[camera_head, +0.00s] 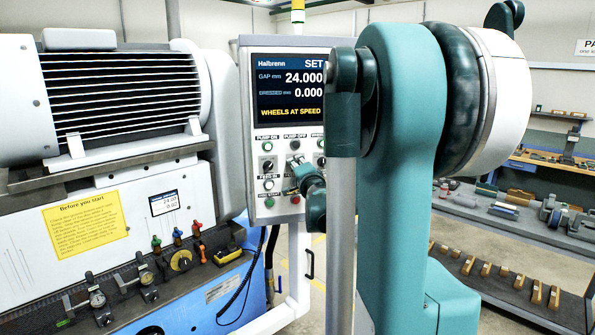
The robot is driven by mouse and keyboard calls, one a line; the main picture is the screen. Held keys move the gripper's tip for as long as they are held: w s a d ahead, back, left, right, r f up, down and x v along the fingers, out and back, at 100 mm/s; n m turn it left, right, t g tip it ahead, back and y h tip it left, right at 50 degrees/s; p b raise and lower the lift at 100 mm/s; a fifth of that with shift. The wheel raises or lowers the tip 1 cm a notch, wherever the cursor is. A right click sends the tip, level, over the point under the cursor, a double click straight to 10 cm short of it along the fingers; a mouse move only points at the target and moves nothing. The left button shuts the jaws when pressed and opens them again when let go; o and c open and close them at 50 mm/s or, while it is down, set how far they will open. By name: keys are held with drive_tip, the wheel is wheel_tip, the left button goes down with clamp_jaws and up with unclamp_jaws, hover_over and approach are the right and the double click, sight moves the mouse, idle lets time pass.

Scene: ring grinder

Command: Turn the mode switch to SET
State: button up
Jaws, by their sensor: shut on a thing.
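The control panel (248,130) stands upright in the middle, beside the grinder. Its screen (290,88) reads "SET" at the top right, with gap 24.000, a second value 0.000 and "WHEELS AT SPEED". My gripper (297,164) is at the panel's lower control area, shut on a small knob there, which I take to be the mode switch. The knob and its label are mostly hidden by the gripper and wrist, so its pointer direction cannot be read. A black rotary switch (268,165) sits just left of my gripper.
Small push buttons surround my gripper, including a green one (269,203) and a red one (295,199). The grinder (100,200) with its yellow notice (85,223) fills the left. My arm covers the panel's right side. Benches with parts (520,225) stand behind, right.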

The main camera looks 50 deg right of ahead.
drive_tip(key=shift+m+b, duration=0.65)
drive_tip(key=shift+m, duration=1.35)
drive_tip(key=o, duration=0.9)
drive_tip(key=shift+s+a, duration=0.1)
drive_tip(key=shift+s, duration=0.05)
drive_tip(key=shift+v, duration=5.85)
drive_tip(key=shift+a, duration=0.1)
